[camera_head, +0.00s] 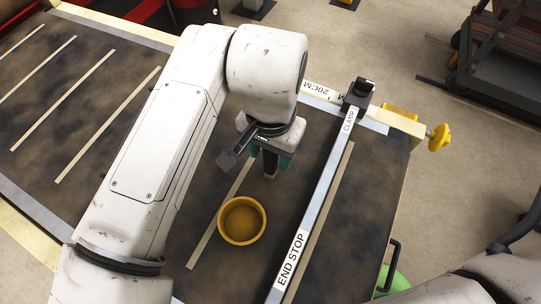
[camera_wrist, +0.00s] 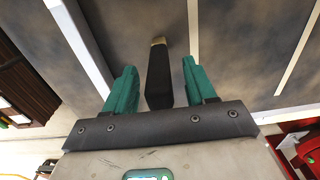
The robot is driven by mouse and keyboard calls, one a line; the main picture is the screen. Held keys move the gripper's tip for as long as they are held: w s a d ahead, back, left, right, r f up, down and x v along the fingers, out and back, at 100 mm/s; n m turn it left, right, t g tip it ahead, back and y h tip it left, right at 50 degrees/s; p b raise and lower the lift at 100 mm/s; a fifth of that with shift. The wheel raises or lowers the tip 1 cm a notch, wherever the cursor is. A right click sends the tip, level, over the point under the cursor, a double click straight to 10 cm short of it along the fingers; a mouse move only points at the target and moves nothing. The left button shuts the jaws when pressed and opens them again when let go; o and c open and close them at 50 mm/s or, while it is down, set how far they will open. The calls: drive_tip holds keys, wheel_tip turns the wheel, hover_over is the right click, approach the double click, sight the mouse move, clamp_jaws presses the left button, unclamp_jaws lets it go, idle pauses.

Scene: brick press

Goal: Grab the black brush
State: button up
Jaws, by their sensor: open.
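The black brush (camera_wrist: 159,80) shows in the wrist view as a dark bar with a tan end, between my two teal fingers. In the head view, my gripper (camera_head: 272,158) points down over the dark bench top. A dark piece of the brush (camera_head: 270,164) with a tan tip shows at the fingers there. The rest is hidden by my gripper.
A yellow bowl (camera_head: 242,221) stands on the bench just in front of my gripper. A long metal rail (camera_head: 318,208) marked END STOP and CLAMP runs to the right, with a black clamp block (camera_head: 358,94) at its far end. Light strips line the bench left.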

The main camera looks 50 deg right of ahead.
drive_tip(key=shift+f, duration=0.3)
drive_tip(key=shift+c, duration=0.3)
clamp_jaws()
